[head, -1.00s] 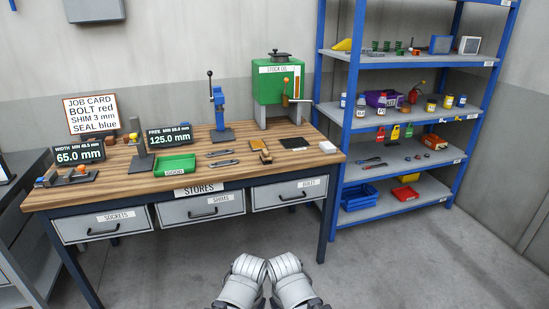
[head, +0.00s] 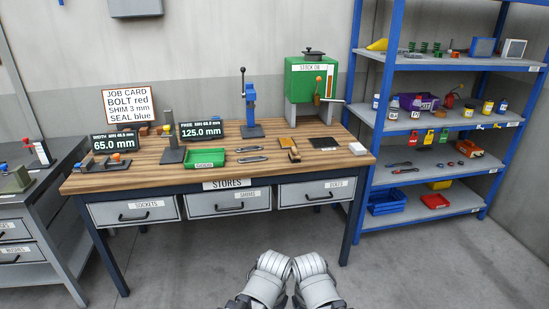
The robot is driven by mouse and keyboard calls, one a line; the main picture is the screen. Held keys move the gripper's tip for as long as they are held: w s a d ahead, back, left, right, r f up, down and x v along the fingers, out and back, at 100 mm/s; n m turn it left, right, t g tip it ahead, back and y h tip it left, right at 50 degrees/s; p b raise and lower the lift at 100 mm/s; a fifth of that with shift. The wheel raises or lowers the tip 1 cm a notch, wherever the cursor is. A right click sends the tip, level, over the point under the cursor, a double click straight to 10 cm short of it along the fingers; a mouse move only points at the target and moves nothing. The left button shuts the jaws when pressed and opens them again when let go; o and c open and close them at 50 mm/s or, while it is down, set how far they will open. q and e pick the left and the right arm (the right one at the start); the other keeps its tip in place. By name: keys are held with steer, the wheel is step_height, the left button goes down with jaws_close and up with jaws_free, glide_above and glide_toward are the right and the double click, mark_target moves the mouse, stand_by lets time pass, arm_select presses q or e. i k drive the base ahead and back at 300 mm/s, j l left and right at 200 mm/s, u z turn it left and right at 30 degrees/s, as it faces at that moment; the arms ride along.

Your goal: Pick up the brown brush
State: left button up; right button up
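The brown brush (head: 294,155) lies on the wooden workbench (head: 150,178), right of the middle and near the front half of the top. It is small here, with a brown body and a narrower part pointing back. It lies between two grey flat tools and a dark square plate. Two white and grey rounded parts of my arms show at the bottom edge, close together, well in front of the bench. No gripper fingers can be made out, and neither arm is near the brush.
Near the brush are a green tray (head: 205,159), a blue press (head: 250,110), a dark plate (head: 321,144) and a green oil tank (head: 309,78). A blue shelf rack (head: 366,150) stands right, a grey cabinet (head: 50,215) left. Floor before the bench is clear.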

mark_target(294, 156)
steer(key=i+u, duration=0.15)
steer(key=i, duration=0.45)
steer(key=i+l+u, duration=0.15)
steer(key=i, duration=0.45)
